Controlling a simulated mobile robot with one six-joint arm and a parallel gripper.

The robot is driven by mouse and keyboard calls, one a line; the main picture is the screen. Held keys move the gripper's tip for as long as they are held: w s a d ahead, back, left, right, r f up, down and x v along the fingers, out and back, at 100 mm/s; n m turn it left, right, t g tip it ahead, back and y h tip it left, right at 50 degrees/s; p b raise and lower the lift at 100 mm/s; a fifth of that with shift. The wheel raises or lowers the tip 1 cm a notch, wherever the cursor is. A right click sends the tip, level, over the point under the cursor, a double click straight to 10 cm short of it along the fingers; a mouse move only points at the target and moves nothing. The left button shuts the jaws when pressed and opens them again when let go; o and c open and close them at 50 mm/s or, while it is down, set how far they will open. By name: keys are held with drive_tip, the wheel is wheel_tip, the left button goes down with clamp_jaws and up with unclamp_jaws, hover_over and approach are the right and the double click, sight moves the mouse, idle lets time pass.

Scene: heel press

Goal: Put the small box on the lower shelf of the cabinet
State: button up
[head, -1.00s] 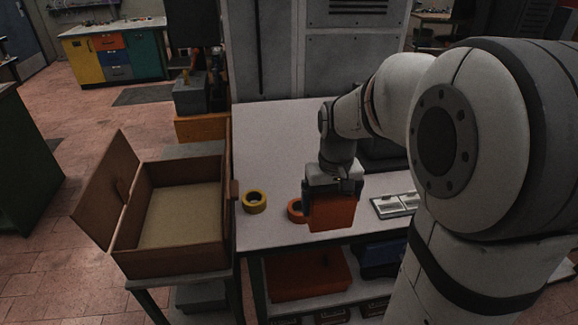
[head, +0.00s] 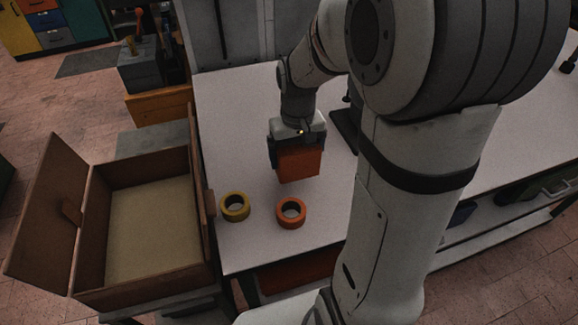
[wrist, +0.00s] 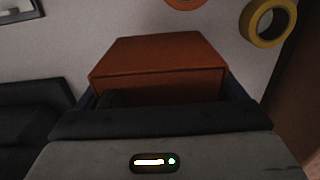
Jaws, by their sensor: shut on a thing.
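The small box (head: 299,164) is orange-red. My gripper (head: 297,152) is shut on it, with a finger at each side, over the white table behind the tape rolls. The box also shows in the wrist view (wrist: 160,58), gripped between dark fingers. I cannot tell whether it touches the tabletop. A brown wooden case (head: 90,225), which may be the cabinet, stands left of the table. Its hinged panel (head: 45,215) is swung open to the left, and its pale interior looks empty. No separate shelf can be made out in it.
A yellow tape roll (head: 234,206) and an orange tape roll (head: 291,212) lie on the table (head: 225,110) between the box and the table's front edge. A red-orange bin (head: 300,272) sits under the tabletop. My own arm hides much of the table's right part.

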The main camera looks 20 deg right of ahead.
sight(296, 172)
wheel_tip(296, 172, down, 6)
drive_tip(key=shift+f+p, duration=0.25)
drive_tip(key=shift+p, duration=0.05)
drive_tip(key=shift+s, duration=0.1)
drive_tip(key=shift+f, duration=0.1)
drive_tip(key=o, duration=0.5)
drive_tip(key=shift+f, duration=0.1)
drive_tip(key=shift+o, duration=1)
